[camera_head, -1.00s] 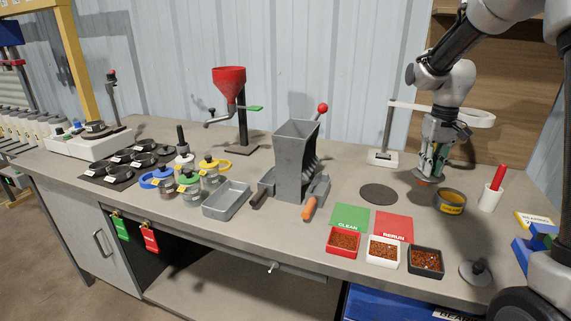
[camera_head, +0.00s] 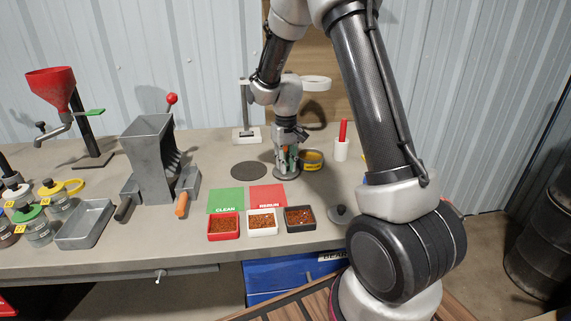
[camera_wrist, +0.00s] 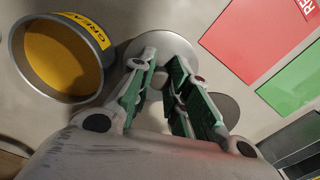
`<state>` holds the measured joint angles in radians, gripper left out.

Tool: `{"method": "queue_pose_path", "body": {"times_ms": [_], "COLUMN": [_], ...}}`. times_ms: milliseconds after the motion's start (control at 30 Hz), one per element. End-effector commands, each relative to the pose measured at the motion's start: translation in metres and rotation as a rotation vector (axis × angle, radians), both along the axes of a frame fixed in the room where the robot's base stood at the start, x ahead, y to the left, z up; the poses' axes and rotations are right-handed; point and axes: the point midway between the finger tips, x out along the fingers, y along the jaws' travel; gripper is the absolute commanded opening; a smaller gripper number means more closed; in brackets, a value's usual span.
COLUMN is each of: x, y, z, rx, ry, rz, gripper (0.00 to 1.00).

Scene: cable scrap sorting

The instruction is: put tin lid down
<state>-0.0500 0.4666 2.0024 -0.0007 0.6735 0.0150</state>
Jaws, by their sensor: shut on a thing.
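The tin lid (camera_wrist: 160,48) is a light grey disc under my fingertips in the wrist view. In the head view the lid (camera_head: 287,175) is low at the bench top, just left of the open yellow grease tin (camera_head: 312,162). I cannot tell whether its underside touches the bench. My gripper (camera_head: 287,166) points down and is shut on the lid; its green-padded fingers (camera_wrist: 168,78) hide the grip point in the wrist view. The tin (camera_wrist: 60,58) stands beside the lid, with orange-yellow contents.
A dark round mat (camera_head: 249,170) lies left of the gripper. Green (camera_head: 226,200) and red (camera_head: 268,196) cards lie in front, with red, white and dark trays nearer the edge. A white cup (camera_head: 341,149) with a red handle stands right.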

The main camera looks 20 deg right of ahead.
Motion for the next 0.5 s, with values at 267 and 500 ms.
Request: {"method": "queue_pose_path", "body": {"times_ms": [267, 500], "x": [0.0004, 0.0005], "y": [0.0000, 0.0000], "z": [-0.0020, -0.0036], "rx": [0.000, 0.000], "ry": [-0.001, -0.002], "rz": [0.000, 0.000], "gripper": [0.00, 0.39]}}
